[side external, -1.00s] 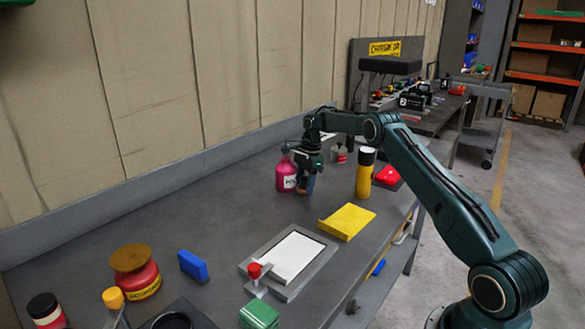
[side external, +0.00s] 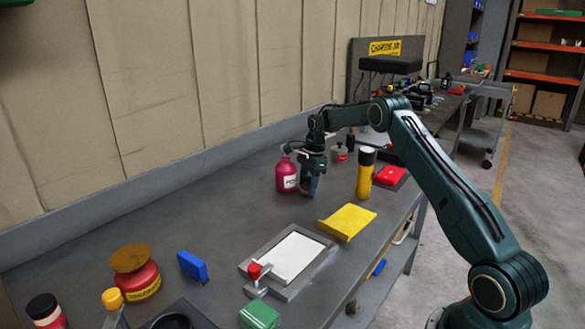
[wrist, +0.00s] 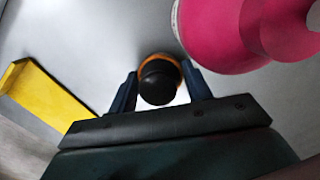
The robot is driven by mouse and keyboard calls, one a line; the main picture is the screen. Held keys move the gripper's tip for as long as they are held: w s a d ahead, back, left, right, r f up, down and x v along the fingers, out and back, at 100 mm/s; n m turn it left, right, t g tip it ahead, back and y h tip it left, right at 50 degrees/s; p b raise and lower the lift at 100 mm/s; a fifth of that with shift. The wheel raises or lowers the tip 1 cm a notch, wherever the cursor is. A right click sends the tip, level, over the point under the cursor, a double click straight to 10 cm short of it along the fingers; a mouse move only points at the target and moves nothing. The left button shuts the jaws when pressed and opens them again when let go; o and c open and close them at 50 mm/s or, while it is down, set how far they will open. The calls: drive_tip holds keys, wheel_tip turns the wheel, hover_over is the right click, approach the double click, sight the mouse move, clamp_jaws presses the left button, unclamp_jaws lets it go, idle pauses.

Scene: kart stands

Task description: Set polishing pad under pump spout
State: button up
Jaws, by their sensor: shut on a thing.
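My gripper (side external: 309,190) is low over the bench, just right of the pink pump bottle (side external: 287,176). In the wrist view its two dark blue fingers (wrist: 159,70) are on either side of a round polishing pad with an orange rim and black knob (wrist: 158,84), and are shut on it. The gripper hides the pad in the side view. The pink bottle also shows in the wrist view (wrist: 225,35), up and right of the pad and apart from it. The direction of its spout is not clear.
A yellow folded sheet (side external: 347,221) lies nearer, beside a grey framed white plate (side external: 292,257). A blue block (side external: 193,266) lies left. Bare bench lies between the pink bottle and the blue block.

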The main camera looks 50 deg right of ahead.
sight(300, 197)
drive_tip(key=o, duration=1)
drive_tip(key=a, duration=0.3)
drive_tip(key=shift+w+a+f+n, duration=0.15)
drive_tip(key=shift+w+n, duration=0.1)
drive_tip(key=shift+n, duration=0.15)
drive_tip(key=shift+o, duration=0.2)
drive_tip(key=shift+m, duration=0.3)
drive_tip(key=d+r, duration=0.1)
drive_tip(key=r, duration=0.1)
drive_tip(key=d+r, duration=0.1)
drive_tip(key=r, duration=0.2)
drive_tip(key=d+r, duration=0.1)
drive_tip(key=r, duration=0.1)
drive_tip(key=shift+s+d+r, duration=0.1)
drive_tip(key=shift+s+r, duration=0.1)
drive_tip(key=shift+s, duration=0.2)
drive_tip(key=shift+s+d+r, duration=0.25)
drive_tip(key=shift+d+r, duration=0.2)
